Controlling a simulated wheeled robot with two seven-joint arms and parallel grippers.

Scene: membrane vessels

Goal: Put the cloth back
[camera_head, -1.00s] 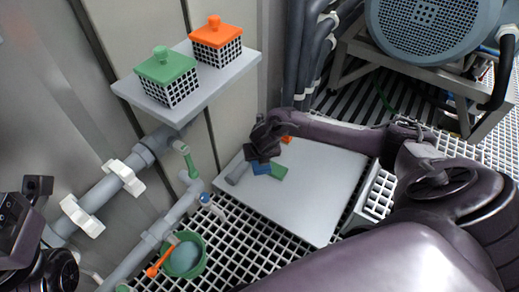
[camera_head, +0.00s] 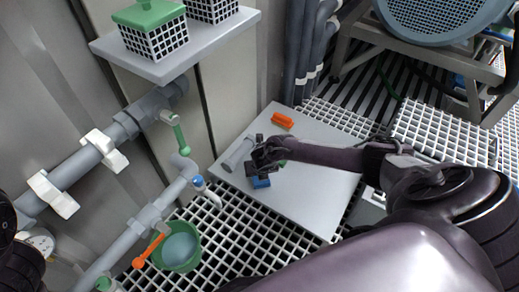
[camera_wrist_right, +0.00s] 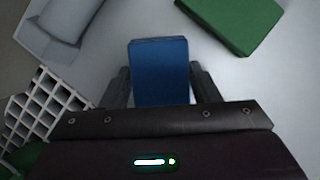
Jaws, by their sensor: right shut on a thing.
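A blue folded cloth (camera_head: 260,183) is at my right gripper (camera_head: 261,168), over the left part of a pale grey board. In the right wrist view the blue cloth (camera_wrist_right: 160,75) sits between the two fingers of the right gripper (camera_wrist_right: 159,72), which is shut on it. A green flat piece (camera_wrist_right: 238,22) lies to the right of it in that view; in the head view the gripper mostly hides it. I cannot tell whether the blue cloth touches the board. Only dark parts of my left arm show at the left edge; its gripper is not in view.
The pale grey board (camera_head: 315,195) also holds an orange brush-like piece (camera_head: 283,120) and a grey cylinder (camera_head: 238,153). A shelf (camera_head: 180,50) with a green-lidded basket (camera_head: 153,30) is at upper left. Pipes, valves and a green bucket (camera_head: 196,250) are left. The board's right part is clear.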

